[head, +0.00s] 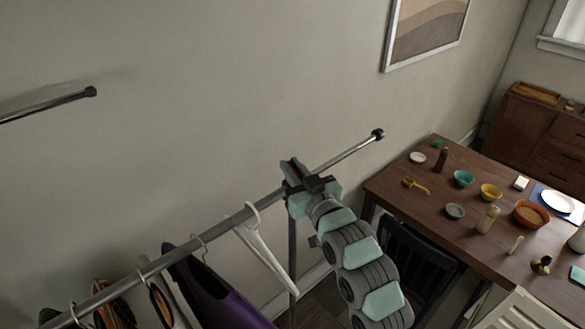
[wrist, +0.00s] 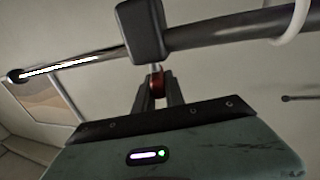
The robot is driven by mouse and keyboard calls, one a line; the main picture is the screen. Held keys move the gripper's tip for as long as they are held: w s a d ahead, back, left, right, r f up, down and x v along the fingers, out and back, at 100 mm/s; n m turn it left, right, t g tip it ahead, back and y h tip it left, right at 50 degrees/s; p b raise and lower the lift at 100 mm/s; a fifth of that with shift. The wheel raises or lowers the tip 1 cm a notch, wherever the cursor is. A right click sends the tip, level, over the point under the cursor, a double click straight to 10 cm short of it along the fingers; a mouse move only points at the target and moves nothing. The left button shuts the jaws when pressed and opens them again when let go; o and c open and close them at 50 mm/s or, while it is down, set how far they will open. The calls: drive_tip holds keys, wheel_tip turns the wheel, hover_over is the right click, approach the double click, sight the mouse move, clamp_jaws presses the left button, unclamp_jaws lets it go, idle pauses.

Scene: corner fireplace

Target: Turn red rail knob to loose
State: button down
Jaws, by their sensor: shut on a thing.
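The red rail knob (wrist: 157,86) shows in the wrist view below a dark clamp block (wrist: 142,28) on the clothes rail (wrist: 215,32). My gripper (wrist: 157,88) is shut on the knob, one dark finger on each side of it. In the head view my gripper (head: 305,182) is at the rail (head: 165,258), near the end where the thinner shiny rod comes out. The knob is hidden there by my gripper and the clamp. The knob's turn position cannot be told.
A white hanger (head: 268,250) hangs just left of my gripper, and a purple garment (head: 205,290) hangs further left. A wooden table (head: 400,195) with bowls and bottles stands at right, with a dark chair (head: 415,252) beside it. The wall is behind the rail.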

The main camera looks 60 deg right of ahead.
drive_tip(key=shift+d+f+t+y+b, duration=0.1)
drive_tip(key=shift+f+t+y+b, duration=0.25)
drive_tip(key=shift+b, duration=0.7)
drive_tip(key=n+y+b, duration=0.1)
drive_tip(key=b, duration=0.1)
drive_tip(key=t+b, duration=0.1)
drive_tip(key=b, duration=0.1)
drive_tip(key=shift+s+d+f+n+y+b, duration=0.1)
drive_tip(key=shift+f+n+y+b, duration=0.05)
drive_tip(key=shift+n+y+b, duration=0.2)
drive_tip(key=n+y+b, duration=0.1)
drive_tip(key=b, duration=0.1)
drive_tip(key=shift+t+b, duration=0.35)
drive_tip(key=shift+r+n+y+b, duration=0.35)
drive_tip(key=shift+y+b, duration=0.25)
drive_tip(key=shift+b, duration=0.25)
drive_tip(key=c, duration=1.4)
unclamp_jaws()
drive_tip(key=shift+r, duration=0.15)
drive_tip(key=shift+a, duration=0.2)
drive_tip(key=b+v, duration=0.1)
drive_tip(key=v, duration=0.9)
drive_tip(key=shift+s+b, duration=0.3)
drive_tip(key=shift+b, duration=0.1)
